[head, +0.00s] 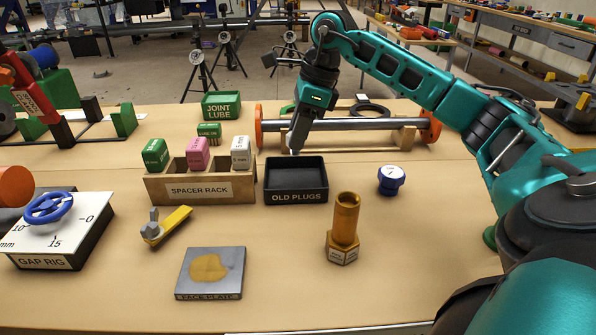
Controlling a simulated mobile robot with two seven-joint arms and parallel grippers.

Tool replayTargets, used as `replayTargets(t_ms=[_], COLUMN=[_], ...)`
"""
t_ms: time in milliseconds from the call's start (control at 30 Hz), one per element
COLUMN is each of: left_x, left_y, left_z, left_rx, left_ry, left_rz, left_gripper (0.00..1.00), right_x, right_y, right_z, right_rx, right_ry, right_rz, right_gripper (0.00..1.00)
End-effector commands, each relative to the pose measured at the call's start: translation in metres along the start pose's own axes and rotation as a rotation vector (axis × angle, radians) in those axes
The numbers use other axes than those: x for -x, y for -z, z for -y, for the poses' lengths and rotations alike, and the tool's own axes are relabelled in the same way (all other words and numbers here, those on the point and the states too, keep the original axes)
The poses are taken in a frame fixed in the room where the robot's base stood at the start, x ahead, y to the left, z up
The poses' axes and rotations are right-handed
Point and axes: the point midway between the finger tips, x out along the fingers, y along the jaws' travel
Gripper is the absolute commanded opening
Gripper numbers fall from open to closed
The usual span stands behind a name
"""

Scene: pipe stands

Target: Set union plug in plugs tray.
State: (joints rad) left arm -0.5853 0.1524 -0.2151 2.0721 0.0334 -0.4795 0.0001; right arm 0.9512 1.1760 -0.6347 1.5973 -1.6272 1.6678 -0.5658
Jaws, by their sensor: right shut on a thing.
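The black plugs tray (296,195), labelled OLD PLUGS, stands mid-table and looks empty. My right gripper (294,150) points down at the tray's far edge, above it or just behind it. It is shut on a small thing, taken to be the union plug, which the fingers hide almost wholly. I cannot tell whether it touches the tray. A brass fitting (344,225) with a hex base stands upright at the front right of the tray. My left gripper is not in view.
The spacer rack (200,189) with coloured blocks adjoins the tray's left side. A blue and white knob-like piece (391,180) is to its right. A pipe on stands (380,124) lies behind. The face plate (210,272) and a yellow-handled tool (166,225) lie in front.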

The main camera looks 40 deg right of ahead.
Motion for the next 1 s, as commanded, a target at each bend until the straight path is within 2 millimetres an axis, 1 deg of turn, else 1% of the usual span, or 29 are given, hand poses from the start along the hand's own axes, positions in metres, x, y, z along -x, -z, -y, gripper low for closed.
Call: replayTargets(t_ms=[33, 100, 367, 500, 600, 867, 967, 1000], left_x=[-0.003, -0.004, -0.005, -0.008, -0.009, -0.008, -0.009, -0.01], left_y=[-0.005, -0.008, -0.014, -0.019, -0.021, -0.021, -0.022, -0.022], left_z=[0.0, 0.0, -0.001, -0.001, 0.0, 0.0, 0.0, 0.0], left_rx=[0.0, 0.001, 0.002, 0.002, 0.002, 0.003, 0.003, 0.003], left_ry=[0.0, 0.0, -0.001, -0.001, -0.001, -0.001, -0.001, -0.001], left_rz=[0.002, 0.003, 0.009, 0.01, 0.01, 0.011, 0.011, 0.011], left_gripper=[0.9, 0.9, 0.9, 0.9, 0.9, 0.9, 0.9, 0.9], right_x=[-0.013, -0.023, -0.041, -0.063, -0.073, -0.073, -0.077, -0.077], right_y=[0.005, 0.008, 0.013, 0.02, 0.023, 0.023, 0.024, 0.024], right_z=[0.0, 0.0, 0.0, 0.0, 0.0, 0.0, 0.0, 0.0], right_rx=[0.0, 0.0, 0.0, 0.0, 0.001, 0.001, 0.001, 0.001], right_ry=[-0.001, 0.0, -0.001, -0.002, -0.001, 0.001, 0.0, 0.0], right_rz=[-0.002, -0.001, -0.001, -0.002, 0.0, 0.001, 0.001, 0.001], right_gripper=[0.0, 0.0, 0.0, 0.0, 0.0, 0.0, 0.0, 0.34])
